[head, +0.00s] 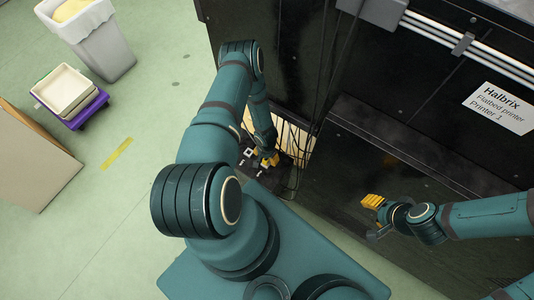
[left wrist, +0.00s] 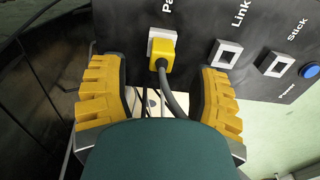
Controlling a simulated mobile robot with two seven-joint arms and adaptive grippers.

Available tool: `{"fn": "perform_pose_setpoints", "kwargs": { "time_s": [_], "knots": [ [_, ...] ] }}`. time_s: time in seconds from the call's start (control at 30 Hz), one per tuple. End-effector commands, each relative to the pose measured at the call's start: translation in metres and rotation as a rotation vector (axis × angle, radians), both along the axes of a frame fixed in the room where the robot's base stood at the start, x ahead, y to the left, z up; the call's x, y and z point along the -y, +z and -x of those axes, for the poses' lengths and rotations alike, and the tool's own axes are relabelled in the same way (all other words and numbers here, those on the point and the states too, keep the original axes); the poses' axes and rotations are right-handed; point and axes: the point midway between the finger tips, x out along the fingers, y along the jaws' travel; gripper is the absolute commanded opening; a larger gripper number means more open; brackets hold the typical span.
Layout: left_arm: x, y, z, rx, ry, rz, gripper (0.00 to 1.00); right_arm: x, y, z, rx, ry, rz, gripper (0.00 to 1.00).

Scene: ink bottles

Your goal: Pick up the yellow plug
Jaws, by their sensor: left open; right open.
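The yellow plug (left wrist: 162,52) sits at a white-framed socket (left wrist: 160,35) on a dark panel (left wrist: 192,28) in the left wrist view. A grey cable (left wrist: 173,95) runs from the plug down behind my own teal arm part. My left gripper (left wrist: 162,68) is open, with one yellow finger on each side of the plug and a gap on both sides. In the head view my left gripper (head: 263,160) is small, down at the panel, and I cannot tell the plug from its yellow fingers there. My right gripper (head: 375,214) is open and empty beside the black printer.
Sockets marked Link (left wrist: 226,53) and Stick (left wrist: 275,64) and a blue button (left wrist: 310,70) are right of the plug. Dark cables (head: 312,135) hang beside the left gripper. The black printer (head: 400,140) fills the right. A bin (head: 100,45) and cardboard box (head: 35,155) stand left.

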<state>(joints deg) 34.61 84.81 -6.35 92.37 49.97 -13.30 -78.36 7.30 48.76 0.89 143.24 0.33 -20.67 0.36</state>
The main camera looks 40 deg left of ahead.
Motion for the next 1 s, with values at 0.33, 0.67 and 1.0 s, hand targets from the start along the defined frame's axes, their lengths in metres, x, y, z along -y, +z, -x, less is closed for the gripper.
{"fn": "perform_pose_setpoints", "kwargs": {
  "time_s": [0.33,0.67,1.0],
  "knots": [
    [-0.002,-0.045,0.0,0.001,0.0,0.001,0.62,-0.001,-0.012,0.003,-0.007,0.006,-0.002,0.47],
    [-0.002,-0.049,-0.001,0.001,-0.001,0.001,0.6,-0.001,-0.011,0.004,-0.008,0.007,-0.002,0.47],
    [-0.002,-0.049,-0.001,0.001,-0.001,0.001,0.0,-0.001,-0.012,0.004,-0.008,0.007,-0.002,0.47]
  ]
}}
